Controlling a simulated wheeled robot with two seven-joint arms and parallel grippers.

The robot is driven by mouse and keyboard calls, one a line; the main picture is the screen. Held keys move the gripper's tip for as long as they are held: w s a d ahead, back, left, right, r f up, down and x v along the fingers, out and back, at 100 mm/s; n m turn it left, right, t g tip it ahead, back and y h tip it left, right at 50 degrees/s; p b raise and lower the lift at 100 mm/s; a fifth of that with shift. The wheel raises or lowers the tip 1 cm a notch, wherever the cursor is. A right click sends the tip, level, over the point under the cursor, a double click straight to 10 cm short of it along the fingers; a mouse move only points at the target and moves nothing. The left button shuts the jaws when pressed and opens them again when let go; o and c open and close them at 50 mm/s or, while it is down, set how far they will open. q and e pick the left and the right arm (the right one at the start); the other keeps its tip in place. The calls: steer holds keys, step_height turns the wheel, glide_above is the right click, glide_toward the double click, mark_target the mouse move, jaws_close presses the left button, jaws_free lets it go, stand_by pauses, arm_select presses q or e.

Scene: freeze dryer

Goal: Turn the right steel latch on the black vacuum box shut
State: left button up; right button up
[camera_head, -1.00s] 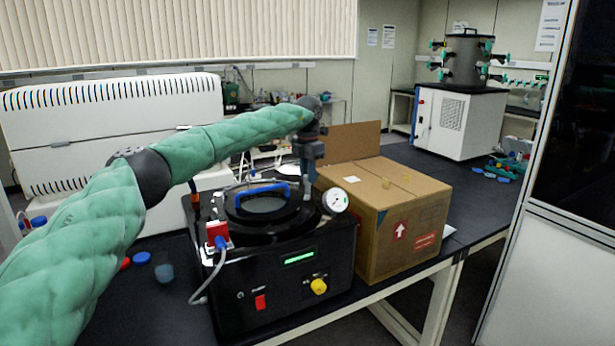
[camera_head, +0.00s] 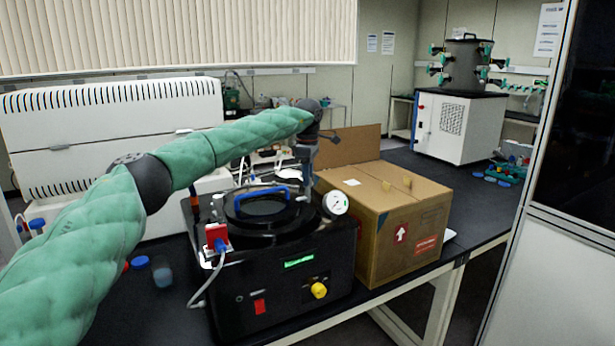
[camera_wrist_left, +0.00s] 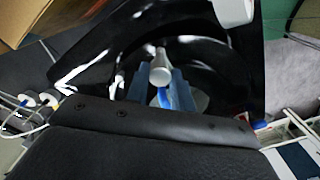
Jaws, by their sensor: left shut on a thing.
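The black vacuum box (camera_head: 275,285) stands on the bench with a round lid and a blue handle (camera_head: 257,191). My left gripper (camera_head: 305,188) reaches down at the lid's right rear edge, beside the gauge. In the left wrist view, its blue-grey fingers (camera_wrist_left: 167,90) are shut on the pale steel latch (camera_wrist_left: 160,68), whose rounded end shows between them. The latch is mostly hidden by the gripper in the head view, so its exact angle is unclear. My right gripper is not in view.
A white-faced gauge (camera_head: 336,203) is close to the gripper. A cardboard box (camera_head: 400,240) with a raised flap stands just right of the vacuum box. A red plug (camera_head: 217,236) with a cable is at the left corner. A white machine (camera_head: 110,130) is behind.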

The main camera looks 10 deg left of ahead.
arm_select(q)
steer(key=shift+m, duration=1.4)
steer(key=o, duration=1)
steer(key=shift+d, duration=0.1)
